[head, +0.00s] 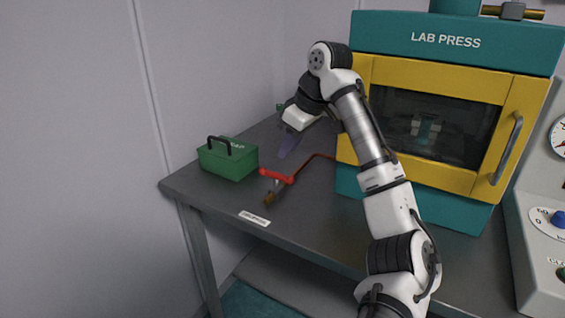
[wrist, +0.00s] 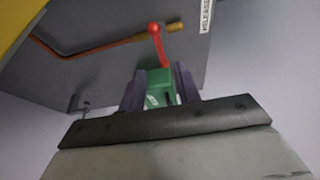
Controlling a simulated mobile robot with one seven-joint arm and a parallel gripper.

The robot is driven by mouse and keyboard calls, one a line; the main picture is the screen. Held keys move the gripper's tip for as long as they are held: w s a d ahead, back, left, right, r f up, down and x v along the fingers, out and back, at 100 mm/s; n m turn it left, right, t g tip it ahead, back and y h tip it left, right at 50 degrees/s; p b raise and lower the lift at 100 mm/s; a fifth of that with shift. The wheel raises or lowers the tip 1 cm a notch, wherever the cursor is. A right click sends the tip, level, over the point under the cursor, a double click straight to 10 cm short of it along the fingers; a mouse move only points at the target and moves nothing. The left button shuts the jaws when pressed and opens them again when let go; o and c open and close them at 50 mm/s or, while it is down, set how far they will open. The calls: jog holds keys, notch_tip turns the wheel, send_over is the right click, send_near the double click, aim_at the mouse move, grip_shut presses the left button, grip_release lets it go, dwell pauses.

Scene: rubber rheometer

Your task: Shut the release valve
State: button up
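The release valve's red lever (head: 277,176) stands on a copper pipe with a brass end (head: 270,198), near the front edge of the table. The lever lies across the pipe's line. In the wrist view the red lever (wrist: 158,46) lies just beyond my fingertips, crossing the pipe. My gripper (head: 289,146) hangs above the table, behind the lever and apart from it. In the wrist view my gripper (wrist: 160,82) has its two dark fingers spread, with nothing held between them. The green box shows behind the gap.
A green box (head: 226,160) with a dark handle stands left of the lever. The teal and yellow lab press (head: 435,155) stands to the right, and the copper pipe (head: 312,158) runs towards it. A white label (head: 254,218) is on the table's front edge.

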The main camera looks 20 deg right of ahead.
jog(key=v, duration=0.3)
jog(key=shift+s+r, duration=0.1)
dwell(0.3)
